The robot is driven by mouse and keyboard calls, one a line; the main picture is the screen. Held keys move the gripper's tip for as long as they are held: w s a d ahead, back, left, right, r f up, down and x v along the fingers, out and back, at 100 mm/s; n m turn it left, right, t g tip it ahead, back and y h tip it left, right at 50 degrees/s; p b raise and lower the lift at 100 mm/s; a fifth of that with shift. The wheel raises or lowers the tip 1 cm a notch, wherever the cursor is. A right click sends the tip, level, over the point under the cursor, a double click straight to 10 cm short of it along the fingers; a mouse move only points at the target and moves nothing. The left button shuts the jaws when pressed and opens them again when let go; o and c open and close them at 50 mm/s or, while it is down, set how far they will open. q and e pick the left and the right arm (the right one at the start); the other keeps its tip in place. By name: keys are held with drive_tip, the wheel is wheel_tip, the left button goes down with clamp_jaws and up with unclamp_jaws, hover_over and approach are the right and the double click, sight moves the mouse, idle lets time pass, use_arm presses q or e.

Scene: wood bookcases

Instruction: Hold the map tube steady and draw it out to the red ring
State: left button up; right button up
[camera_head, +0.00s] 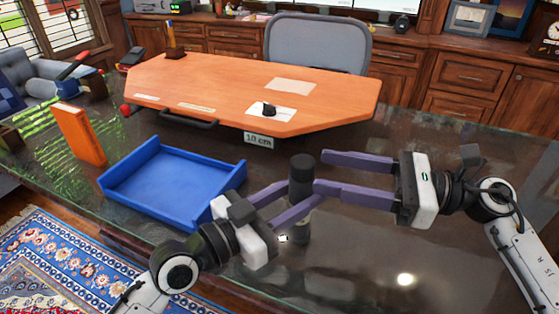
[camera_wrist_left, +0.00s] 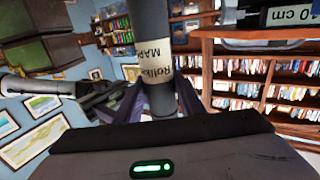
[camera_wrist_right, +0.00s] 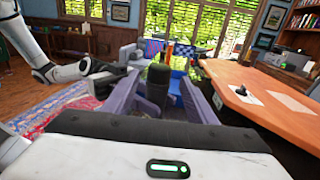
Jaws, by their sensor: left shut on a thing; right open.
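The map tube (camera_head: 302,172) is dark and stands upright over the dark glossy table. Its cream label, with "MAP" on it, shows in the left wrist view (camera_wrist_left: 156,62). My left gripper (camera_head: 299,194) is shut on the tube below its black upper end. My right gripper (camera_head: 321,172) is open at the height of that upper end, its fingertips close to it. In the right wrist view the black end (camera_wrist_right: 157,82) shows between the two fingers, near their tips; I cannot tell whether they touch it. I see no red ring in any view.
A blue open tray (camera_head: 172,182) lies on the table left of the tube. An orange upright block (camera_head: 80,135) stands farther left. A "10 cm" sign (camera_head: 258,141) shows at the front edge of an orange-brown desk (camera_head: 215,85) behind. The dark tabletop at right is clear.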

drive_tip(key=w+a, duration=0.2)
drive_tip(key=a, duration=0.7)
drive_tip(key=shift+a, duration=0.35)
